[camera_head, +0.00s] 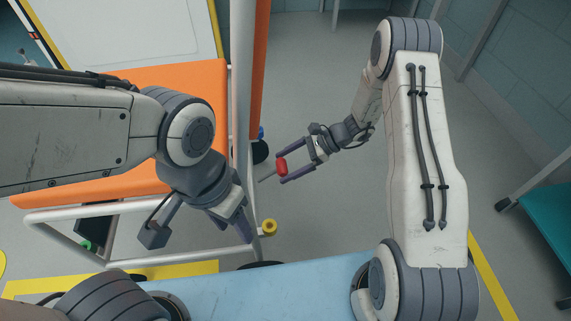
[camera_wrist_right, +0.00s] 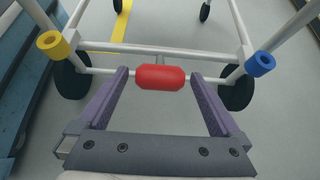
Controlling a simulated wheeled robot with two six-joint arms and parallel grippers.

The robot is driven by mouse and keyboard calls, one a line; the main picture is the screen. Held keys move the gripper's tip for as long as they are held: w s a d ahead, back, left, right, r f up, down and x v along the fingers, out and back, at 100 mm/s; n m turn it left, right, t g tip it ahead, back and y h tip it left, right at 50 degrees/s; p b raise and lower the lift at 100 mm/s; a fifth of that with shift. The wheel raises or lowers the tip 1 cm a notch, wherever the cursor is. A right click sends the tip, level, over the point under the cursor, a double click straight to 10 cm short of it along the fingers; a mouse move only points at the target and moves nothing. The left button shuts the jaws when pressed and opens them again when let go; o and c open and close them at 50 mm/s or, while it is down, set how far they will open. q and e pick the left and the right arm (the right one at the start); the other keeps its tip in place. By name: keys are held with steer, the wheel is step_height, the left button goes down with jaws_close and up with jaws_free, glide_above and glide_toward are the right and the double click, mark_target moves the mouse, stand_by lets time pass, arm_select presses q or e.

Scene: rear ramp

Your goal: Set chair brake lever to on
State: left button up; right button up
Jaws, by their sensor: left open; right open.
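The brake lever has a red grip (camera_head: 282,167) on a thin grey rod beside the chair's rear wheel. The orange chair (camera_head: 170,82) has a white tube frame. My right gripper (camera_head: 280,168) is open, with its fingers on either side of the red grip in the head view. In the right wrist view the red grip (camera_wrist_right: 161,77) lies between the fingertips of the right gripper (camera_wrist_right: 158,85), with gaps showing at both sides. My left gripper (camera_head: 244,225) hangs in front of the chair frame, away from the lever; its fingers overlap in view.
A yellow collar (camera_head: 269,227) sits at a frame tube end; a blue collar (camera_wrist_right: 260,64) shows on the other side. Dark wheels (camera_wrist_right: 237,90) stand below. A light blue surface (camera_head: 260,291) lies in front, and a teal bench (camera_head: 548,215) stands at right. Open floor lies between.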

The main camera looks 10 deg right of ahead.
steer(key=p+v, duration=0.4)
steer(key=v, duration=0.5)
steer(key=shift+d+p, duration=0.3)
steer(key=shift+p, duration=0.05)
steer(key=shift+r, duration=0.15)
